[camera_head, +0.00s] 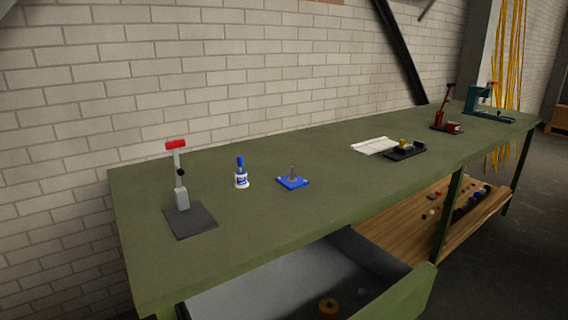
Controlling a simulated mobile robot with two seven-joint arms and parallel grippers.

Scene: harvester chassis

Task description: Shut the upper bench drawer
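A green workbench (240,230) runs from the lower left to the back right along a brick wall. Below its top, near the front, a drawer (408,296) with a green front stands pulled out. Its grey inside is visible and holds a round orange-brown item (328,307). The lower part of the drawer is cut off by the picture's bottom edge. Neither of my grippers shows in this view.
On the bench top stand a red-handled press (181,190), a glue bottle (241,175), a blue plate (292,182), a black tray (405,151), a red tool (446,115) and a teal tool (485,105). A wooden shelf (400,222) holds small parts. Dark floor (505,235) is clear at right.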

